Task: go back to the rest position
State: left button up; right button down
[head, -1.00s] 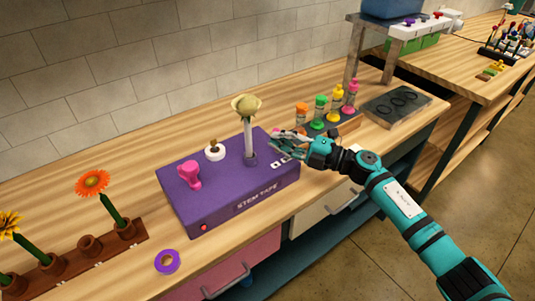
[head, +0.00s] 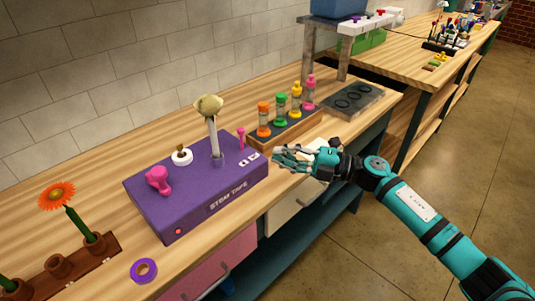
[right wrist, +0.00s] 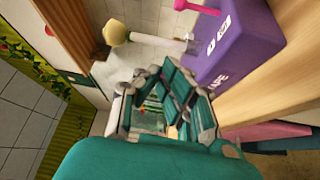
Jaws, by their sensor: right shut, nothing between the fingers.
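My right gripper (head: 278,156) is shut and empty. It hangs just right of the purple stem tape box (head: 216,199), over the front part of the bench. In the right wrist view the gripper's fingers (right wrist: 160,85) are folded together, and the purple box (right wrist: 240,45) shows at upper right. A pale flower (head: 209,107) stands upright in the box's holder, apart from the gripper. A pink lever (head: 241,138) is on the box's right end. My left gripper is not in view.
A wooden rack (head: 290,130) with several coloured bottles stands behind the gripper. A dark tray (head: 353,101) lies farther right. An orange flower (head: 57,195) stands in a brown rack at left. A purple tape ring (head: 144,271) lies near the front edge. Open floor lies at right.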

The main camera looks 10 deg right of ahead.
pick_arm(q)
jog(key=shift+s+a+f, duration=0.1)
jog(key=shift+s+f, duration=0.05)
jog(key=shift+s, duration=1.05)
